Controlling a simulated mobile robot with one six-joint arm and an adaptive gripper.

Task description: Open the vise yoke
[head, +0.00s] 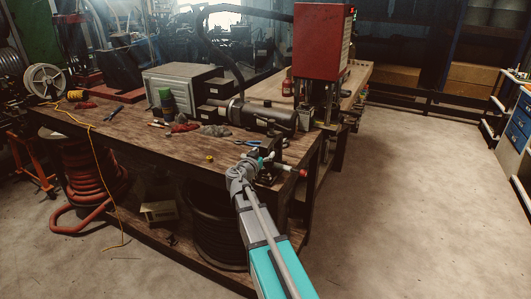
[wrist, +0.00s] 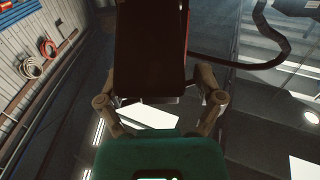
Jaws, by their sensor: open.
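The vise (head: 268,177) is a small dark fixture at the near right corner of the wooden bench, partly hidden by my arm. A red-tipped bar (head: 302,172) sticks out to its right. Its yoke is too small to tell apart, so I cannot tell how it stands. My gripper (head: 262,157) is at the vise in the head view; whether it touches is unclear. In the wrist view my gripper (wrist: 160,90) has its two fingers spread wide, with nothing visibly held. The vise is not recognisable in that view.
A tall red-topped machine (head: 322,42) stands behind the vise. In the wrist view a large dark block (wrist: 151,45) fills the upper middle. Tools, a dark cylinder (head: 268,117) and a grey box (head: 180,83) occupy the bench (head: 120,132). The floor (head: 405,185) to the right is clear.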

